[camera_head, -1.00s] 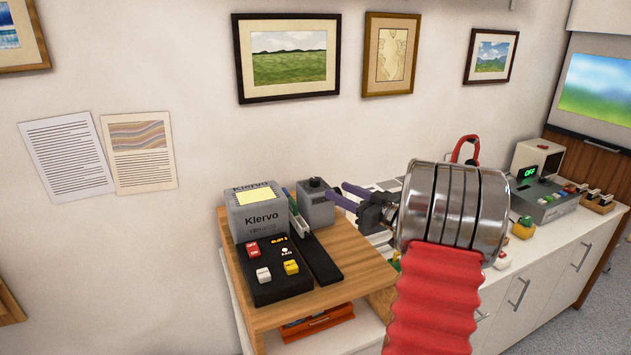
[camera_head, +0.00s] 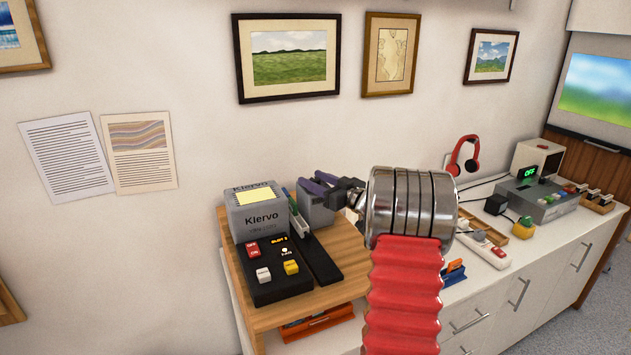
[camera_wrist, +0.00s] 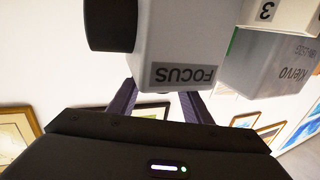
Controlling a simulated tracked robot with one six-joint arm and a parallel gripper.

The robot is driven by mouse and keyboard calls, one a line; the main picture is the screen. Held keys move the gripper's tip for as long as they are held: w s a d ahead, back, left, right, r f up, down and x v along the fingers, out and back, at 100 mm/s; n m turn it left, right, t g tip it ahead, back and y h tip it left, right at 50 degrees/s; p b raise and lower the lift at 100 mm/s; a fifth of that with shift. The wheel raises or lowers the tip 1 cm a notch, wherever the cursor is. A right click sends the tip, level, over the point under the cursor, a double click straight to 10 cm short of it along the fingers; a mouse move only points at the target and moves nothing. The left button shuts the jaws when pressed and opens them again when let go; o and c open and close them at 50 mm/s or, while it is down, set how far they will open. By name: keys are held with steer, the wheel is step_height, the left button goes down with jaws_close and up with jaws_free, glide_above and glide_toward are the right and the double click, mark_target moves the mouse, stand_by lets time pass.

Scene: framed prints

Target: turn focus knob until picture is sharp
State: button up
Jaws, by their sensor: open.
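The grey focus box (camera_head: 318,216) stands on the wooden shelf, right of the grey Klervo unit (camera_head: 262,218). In the wrist view its FOCUS label (camera_wrist: 182,76) is upside down. A black rounded part (camera_wrist: 110,25), knob-like, sits at the box's left there. My gripper (camera_head: 314,183) is open, its purple fingers at the top of the box in the head view. It hides the knob there, and I cannot tell whether the fingers straddle or touch it. The wall screen (camera_head: 597,88) at the right shows a blurred green and blue landscape.
A black panel (camera_head: 280,288) with red, white and yellow buttons lies before the Klervo unit. Framed prints hang above.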

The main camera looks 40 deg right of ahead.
steer(key=shift+c, duration=0.4)
steer(key=c, duration=1)
steer(key=shift+a+r+m+h, duration=0.1)
steer(key=shift+m+h, duration=0.3)
steer(key=shift+h, duration=0.2)
steer(key=shift+r+m+h, duration=0.1)
steer(key=shift+m+h, duration=0.8)
steer(key=shift+h, duration=0.5)
steer(key=shift+m+g+h, duration=0.3)
steer(key=shift+m+h, duration=0.4)
steer(key=shift+h, duration=0.4)
steer(key=shift+m+h, duration=0.4)
steer(key=shift+h, duration=0.2)
steer(key=o, duration=1.1)
